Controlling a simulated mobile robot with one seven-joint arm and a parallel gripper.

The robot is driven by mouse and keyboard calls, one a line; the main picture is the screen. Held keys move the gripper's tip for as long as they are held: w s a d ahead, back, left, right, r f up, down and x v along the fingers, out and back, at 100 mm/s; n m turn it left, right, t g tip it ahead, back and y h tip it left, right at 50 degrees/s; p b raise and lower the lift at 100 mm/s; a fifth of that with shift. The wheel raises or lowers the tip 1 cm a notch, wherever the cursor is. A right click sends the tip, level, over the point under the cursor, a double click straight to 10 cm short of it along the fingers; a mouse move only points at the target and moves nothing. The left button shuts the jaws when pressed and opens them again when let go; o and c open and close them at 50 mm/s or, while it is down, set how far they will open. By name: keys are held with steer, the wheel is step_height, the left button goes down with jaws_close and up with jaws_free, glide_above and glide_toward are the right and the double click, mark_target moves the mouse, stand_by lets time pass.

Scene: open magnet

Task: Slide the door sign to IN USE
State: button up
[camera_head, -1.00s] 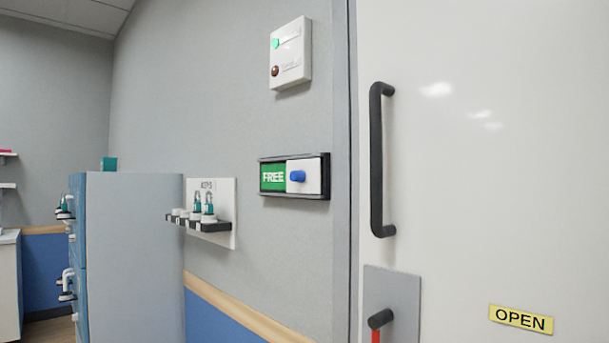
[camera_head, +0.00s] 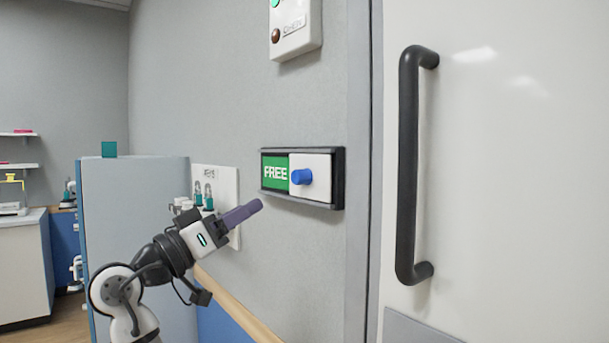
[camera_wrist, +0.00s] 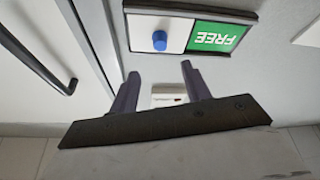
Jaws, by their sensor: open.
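The door sign (camera_head: 275,171) is a black-framed slider on the grey wall, left of the door. Its green FREE panel shows on the left, and a white sliding cover (camera_head: 318,178) with a blue knob (camera_head: 301,177) covers the right part. My gripper (camera_head: 255,207) is below and left of the sign, apart from it. In the wrist view the sign's green panel (camera_wrist: 216,37) appears upside down, with the blue knob (camera_wrist: 159,41) beyond my two open fingers (camera_wrist: 160,72). Nothing is between the fingers near their tips.
A white door with a dark vertical handle (camera_head: 408,165) stands to the right. A white indicator box (camera_head: 295,28) is above the sign. A wall rack (camera_head: 230,185) with teal padlocks and a blue-grey cabinet (camera_head: 130,205) are to the left.

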mark_target(295, 179)
steer(key=p+x, duration=0.4)
steer(key=x, duration=0.9)
jaws_close()
